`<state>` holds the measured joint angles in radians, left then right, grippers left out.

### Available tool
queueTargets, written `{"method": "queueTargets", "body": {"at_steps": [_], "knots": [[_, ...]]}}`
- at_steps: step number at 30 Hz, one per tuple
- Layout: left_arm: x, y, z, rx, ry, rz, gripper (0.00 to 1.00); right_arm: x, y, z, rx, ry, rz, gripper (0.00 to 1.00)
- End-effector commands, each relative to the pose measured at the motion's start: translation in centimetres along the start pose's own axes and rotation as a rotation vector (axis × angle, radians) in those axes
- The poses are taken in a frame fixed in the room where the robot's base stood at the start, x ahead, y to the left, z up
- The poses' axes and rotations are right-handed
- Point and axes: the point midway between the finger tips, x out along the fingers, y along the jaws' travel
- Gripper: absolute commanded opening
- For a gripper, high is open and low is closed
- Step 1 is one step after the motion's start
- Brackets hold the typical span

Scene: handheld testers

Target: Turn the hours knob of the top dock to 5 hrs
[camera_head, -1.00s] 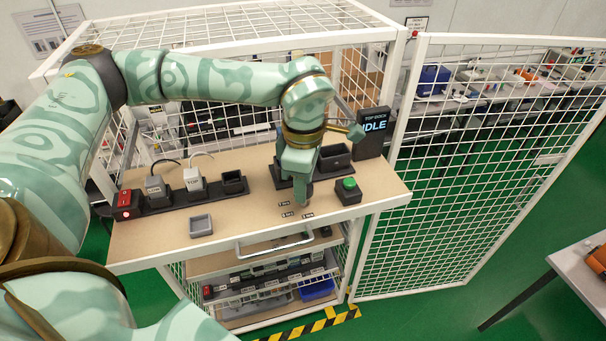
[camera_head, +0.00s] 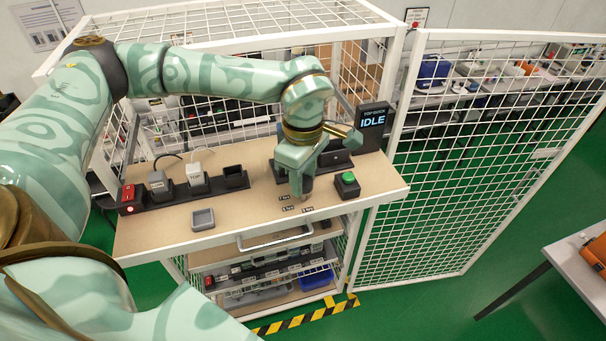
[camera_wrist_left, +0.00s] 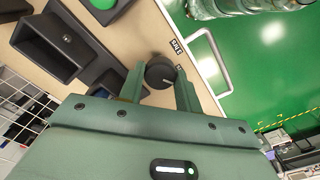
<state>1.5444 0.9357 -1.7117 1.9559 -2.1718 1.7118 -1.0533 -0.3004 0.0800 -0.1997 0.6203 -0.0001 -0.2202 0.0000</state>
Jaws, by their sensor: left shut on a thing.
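The top dock is a wooden shelf (camera_head: 160,235) in a white wire cage, with a dark display (camera_head: 373,126) reading TOP DOCK IDLE. My left gripper (camera_head: 299,195) points down at the shelf's front, left of the green button (camera_head: 347,178). In the left wrist view my left gripper (camera_wrist_left: 160,84) has its fingers on both sides of the dark round hours knob (camera_wrist_left: 161,70), shut on it. A pale mark shows on the knob; I cannot tell which label it points at. Small hour labels (camera_head: 288,209) lie around the knob, too small to read surely. My right gripper is out of view.
A red switch (camera_head: 128,193), chargers (camera_head: 196,177) and dark cradles (camera_head: 235,177) stand along the shelf's left. A small grey tray (camera_head: 203,220) lies in front of them. The open mesh door (camera_head: 450,190) stands at the right. A lower dock sits below the handle (camera_head: 275,240).

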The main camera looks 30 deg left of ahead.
Motion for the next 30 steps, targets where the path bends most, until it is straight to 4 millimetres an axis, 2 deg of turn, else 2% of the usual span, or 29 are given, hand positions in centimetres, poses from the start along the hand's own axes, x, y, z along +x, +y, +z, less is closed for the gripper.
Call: {"method": "queueTargets", "body": {"at_steps": [3, 4, 6, 14, 17, 20, 23, 30], "knots": [[-0.2, 0.1, 0.1, 0.001, -0.002, 0.005, 0.11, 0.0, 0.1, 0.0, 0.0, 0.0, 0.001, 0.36], [-0.2, 0.1, 0.1, 0.001, -0.002, 0.005, 0.42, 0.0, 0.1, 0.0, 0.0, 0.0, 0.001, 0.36], [-0.1, 0.1, 0.1, 0.001, -0.002, 0.005, 0.56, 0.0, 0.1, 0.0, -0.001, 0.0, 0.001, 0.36], [-0.1, 0.1, 0.0, 0.0, -0.001, 0.002, 0.56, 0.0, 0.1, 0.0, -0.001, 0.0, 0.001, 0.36], [-0.7, 0.1, 0.0, -0.001, -0.001, 0.005, 0.56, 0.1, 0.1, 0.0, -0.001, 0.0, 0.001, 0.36], [-2.2, 0.1, 0.0, 0.0, -0.002, 0.007, 0.56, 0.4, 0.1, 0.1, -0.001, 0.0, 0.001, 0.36], [-4.6, 0.2, 0.0, 0.0, -0.001, 0.009, 0.56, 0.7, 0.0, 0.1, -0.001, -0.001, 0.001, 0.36], [-11.3, 0.1, 0.1, 0.0, -0.002, 0.008, 0.56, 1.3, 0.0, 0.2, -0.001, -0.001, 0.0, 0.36]]}}
